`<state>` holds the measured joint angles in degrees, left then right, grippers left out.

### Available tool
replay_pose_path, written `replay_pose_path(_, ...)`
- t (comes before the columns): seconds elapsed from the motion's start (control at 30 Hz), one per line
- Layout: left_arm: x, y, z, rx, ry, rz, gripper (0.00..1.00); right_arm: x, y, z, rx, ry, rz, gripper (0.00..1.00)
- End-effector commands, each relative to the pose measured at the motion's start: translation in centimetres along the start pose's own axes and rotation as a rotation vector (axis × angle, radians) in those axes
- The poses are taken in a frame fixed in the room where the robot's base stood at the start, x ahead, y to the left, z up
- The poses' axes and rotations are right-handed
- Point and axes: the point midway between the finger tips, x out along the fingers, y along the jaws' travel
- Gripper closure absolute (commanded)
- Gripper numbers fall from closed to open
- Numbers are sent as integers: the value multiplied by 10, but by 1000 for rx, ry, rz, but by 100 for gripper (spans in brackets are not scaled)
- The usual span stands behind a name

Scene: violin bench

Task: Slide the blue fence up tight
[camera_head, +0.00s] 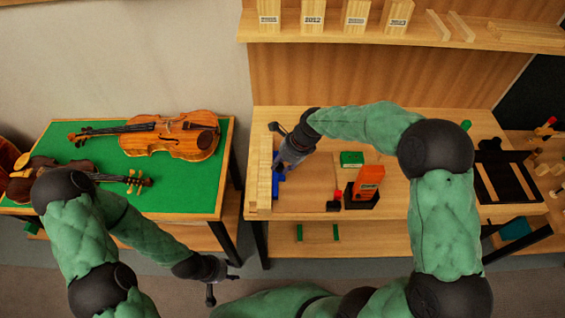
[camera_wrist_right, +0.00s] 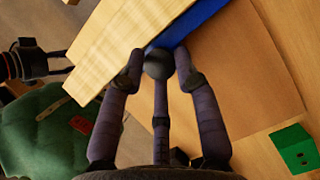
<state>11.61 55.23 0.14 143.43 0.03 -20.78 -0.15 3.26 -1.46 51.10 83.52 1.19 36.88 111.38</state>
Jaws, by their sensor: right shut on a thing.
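The blue fence (camera_head: 278,184) lies on the wooden bench, close along the right side of a pale wooden block (camera_head: 264,176). My right gripper (camera_head: 283,166) is over the fence. In the wrist view its fingers (camera_wrist_right: 158,68) are shut around a dark round knob at the fence, and they hide part of it. My left gripper (camera_head: 224,282) hangs empty in front of the bench, fingers spread.
A green box (camera_head: 352,159) and an orange tool (camera_head: 367,182) in a black holder stand right of the fence. A red-topped black piece (camera_head: 334,202) sits near the front edge. A green-topped table (camera_head: 185,190) with violins is at left. The bench between fence and box is clear.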

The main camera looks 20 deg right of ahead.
Motion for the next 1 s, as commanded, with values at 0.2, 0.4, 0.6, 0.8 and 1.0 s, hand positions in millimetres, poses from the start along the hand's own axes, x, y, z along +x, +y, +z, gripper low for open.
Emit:
replay_pose_path(0.2, -12, 4, 0, 0, 0, 0, 60, 0, -1, 4, 0, -2, -4, 100)
replay_pose_path(0.4, -10, 4, 0, 0, 0, 0, 60, 0, -1, 4, 0, -3, -6, 100)
replay_pose_path(0.6, -10, 4, 0, 0, 0, 0, 60, 0, -1, 4, 0, -2, -5, 46)
replay_pose_path(0.8, -10, 4, 0, 0, 0, 0, 60, 0, 0, 4, 0, -1, -3, 46)
replay_pose_path(1.0, -10, 4, 0, 0, 0, 0, 60, -13, -1, 4, 0, -2, -6, 46)
